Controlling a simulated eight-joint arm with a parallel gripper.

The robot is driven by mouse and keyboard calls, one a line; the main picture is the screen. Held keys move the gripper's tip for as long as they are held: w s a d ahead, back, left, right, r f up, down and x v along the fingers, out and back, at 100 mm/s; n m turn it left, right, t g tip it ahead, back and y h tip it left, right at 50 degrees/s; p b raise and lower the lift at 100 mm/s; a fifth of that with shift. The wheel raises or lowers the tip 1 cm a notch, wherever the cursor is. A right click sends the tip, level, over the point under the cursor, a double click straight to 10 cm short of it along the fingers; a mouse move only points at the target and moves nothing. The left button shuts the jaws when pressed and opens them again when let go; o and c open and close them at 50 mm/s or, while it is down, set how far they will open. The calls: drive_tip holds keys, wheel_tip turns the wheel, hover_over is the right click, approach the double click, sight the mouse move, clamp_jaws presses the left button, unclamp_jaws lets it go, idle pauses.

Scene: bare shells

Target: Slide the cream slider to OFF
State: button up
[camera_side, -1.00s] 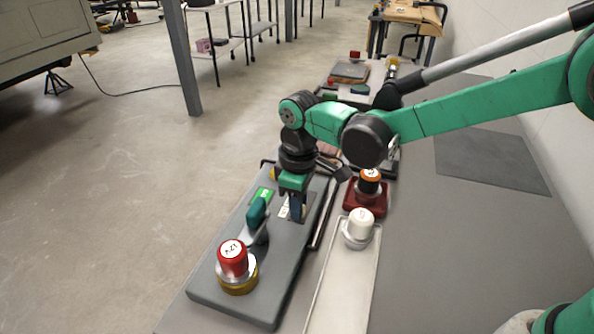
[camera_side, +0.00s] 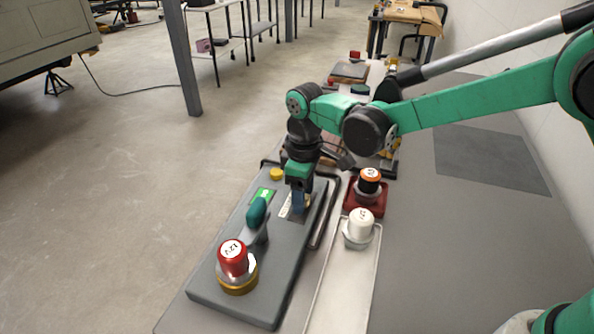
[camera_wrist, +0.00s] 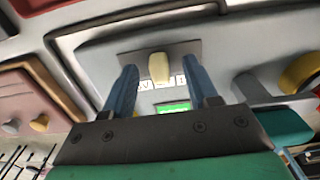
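The cream slider (camera_wrist: 159,68) stands up from a brown-grey plate (camera_wrist: 184,50) on the grey panel, near the middle of that plate in the wrist view. Small white labels lie beside it, partly covered by my fingers; I cannot read which is OFF. My gripper (camera_wrist: 160,72) is open, its two blue fingers standing either side of the slider with a gap on each side. In the side view my gripper (camera_side: 298,204) points down at the panel (camera_side: 216,286), low over the label plate, and the slider is hidden there.
On the same panel are a teal handle (camera_side: 257,214), a red knob (camera_side: 233,260), a green display (camera_side: 263,194) and a yellow button (camera_side: 277,174). Right of it stand a white knob (camera_side: 360,224) and an orange-black knob (camera_side: 369,182) on a red base.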

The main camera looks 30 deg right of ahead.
sight(306, 195)
drive_tip(key=shift+r, duration=2.85)
drive_tip(key=shift+d+r, duration=0.2)
drive_tip(key=s+d+r+m+t, duration=0.4)
drive_tip(key=s+d+m+t, duration=0.3)
drive_tip(key=s+d, duration=0.5)
drive_tip(key=shift+d+m, duration=0.95)
drive_tip(key=shift+m, duration=0.05)
